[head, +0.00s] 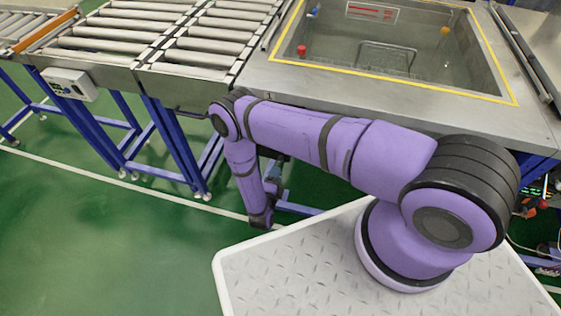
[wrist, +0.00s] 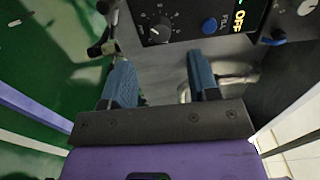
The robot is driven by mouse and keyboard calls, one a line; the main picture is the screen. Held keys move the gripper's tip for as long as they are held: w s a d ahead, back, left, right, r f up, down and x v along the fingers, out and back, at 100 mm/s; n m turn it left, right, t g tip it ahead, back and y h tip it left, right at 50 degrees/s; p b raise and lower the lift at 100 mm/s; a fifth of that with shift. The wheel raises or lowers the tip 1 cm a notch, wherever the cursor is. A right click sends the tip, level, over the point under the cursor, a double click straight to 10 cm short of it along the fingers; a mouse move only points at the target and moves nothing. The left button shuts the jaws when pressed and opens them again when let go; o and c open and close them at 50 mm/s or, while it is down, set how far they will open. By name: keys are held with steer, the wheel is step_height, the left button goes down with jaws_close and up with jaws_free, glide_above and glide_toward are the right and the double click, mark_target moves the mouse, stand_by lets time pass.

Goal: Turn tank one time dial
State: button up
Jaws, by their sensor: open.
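A black dial with a light pointer (wrist: 160,34) sits on a dark control panel (wrist: 185,14) at the top of the wrist view, with scale marks around it. A second dial (wrist: 307,7) is cut off at the top right corner. I cannot read which one belongs to tank one. My gripper (wrist: 160,62) is open and empty, its two blue fingers pointing toward the panel. The first dial lies ahead of the gap between the fingertips, and no finger visibly touches it. In the head view my arm mostly hides the gripper, and the dials do not show.
A metal tank (head: 400,82) with a yellow-lined rim stands at the upper right of the head view. Roller conveyors (head: 120,42) on blue legs stand left of it. Green floor is clear at lower left.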

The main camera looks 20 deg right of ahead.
mark_target(281, 161)
steer(key=x, duration=0.6)
steer(key=shift+w+d, duration=0.25)
steer(key=shift+w, duration=0.05)
steer(key=c, duration=0.9)
